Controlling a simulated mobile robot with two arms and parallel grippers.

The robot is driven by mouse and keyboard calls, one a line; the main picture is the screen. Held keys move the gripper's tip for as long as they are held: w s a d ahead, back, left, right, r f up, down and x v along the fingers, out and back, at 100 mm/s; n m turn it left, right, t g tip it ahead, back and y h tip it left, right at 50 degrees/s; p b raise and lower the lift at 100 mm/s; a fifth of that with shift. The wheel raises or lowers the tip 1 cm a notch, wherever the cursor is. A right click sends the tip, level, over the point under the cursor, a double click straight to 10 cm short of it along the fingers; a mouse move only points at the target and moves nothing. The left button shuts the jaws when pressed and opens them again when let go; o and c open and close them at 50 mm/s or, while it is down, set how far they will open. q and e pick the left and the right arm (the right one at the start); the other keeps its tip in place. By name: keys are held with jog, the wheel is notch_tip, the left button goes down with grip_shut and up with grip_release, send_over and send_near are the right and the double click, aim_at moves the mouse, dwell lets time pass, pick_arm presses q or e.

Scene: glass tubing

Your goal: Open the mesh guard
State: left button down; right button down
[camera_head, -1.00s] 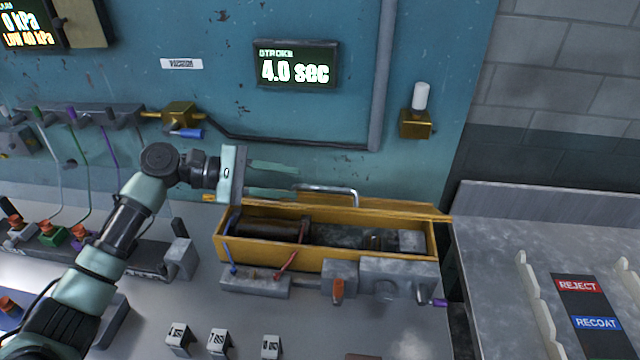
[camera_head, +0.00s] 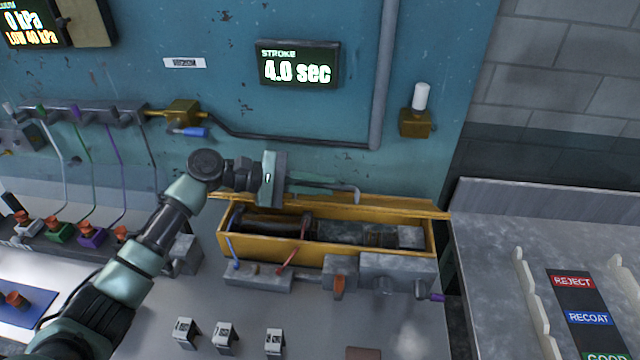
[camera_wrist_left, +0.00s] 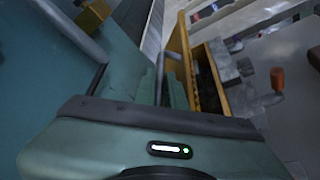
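The yellow box-shaped housing (camera_head: 300,254) sits on the machine's worktop with dark rollers and grey parts visible inside it. A yellow frame strip (camera_head: 405,208) runs along its back top edge; I take it as part of the mesh guard, though I cannot make out mesh. A thin metal handle (camera_head: 345,189) rises behind this edge. My left gripper (camera_head: 308,186) is at the handle's left part. In the left wrist view, the two fingers (camera_wrist_left: 163,92) are close together with the handle bar between them. The housing (camera_wrist_left: 180,45) is just right of them. My right gripper is out of view.
The teal wall with a stroke display (camera_head: 298,64) and a vertical pipe (camera_head: 384,80) stands behind. A valve block (camera_head: 183,112) with a blue lever is above my arm. Small numbered blocks (camera_head: 224,335) stand in front. A grey side table (camera_head: 490,260) is at right.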

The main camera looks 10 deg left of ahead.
aim_at(321, 200)
pick_arm(q)
jog(key=shift+r, duration=0.15)
dwell(0.6)
jog(key=shift+w+r, duration=0.1)
dwell(0.7)
jog(key=shift+w+r+p, duration=0.15)
jog(key=shift+r+p, duration=0.15)
jog(key=shift+p, duration=0.15)
jog(key=shift+w+r+n+g+p, duration=0.3)
jog(key=shift+w+r+n+p, duration=0.3)
jog(key=shift+w+r+p, duration=0.45)
jog(key=shift+w+r+n+g, duration=0.15)
jog(key=shift+w+n+g, duration=0.25)
jog(key=shift+w, duration=0.4)
jog(key=shift+w+r+n+g, duration=0.2)
jog(key=shift+w+n, duration=0.35)
jog(key=shift+w, duration=0.3)
jog(key=shift+w+r+n+g, duration=0.15)
jog(key=shift+w+n+g, duration=0.25)
jog(key=shift+w, duration=0.4)
jog(key=c, duration=1.5)
grip_release()
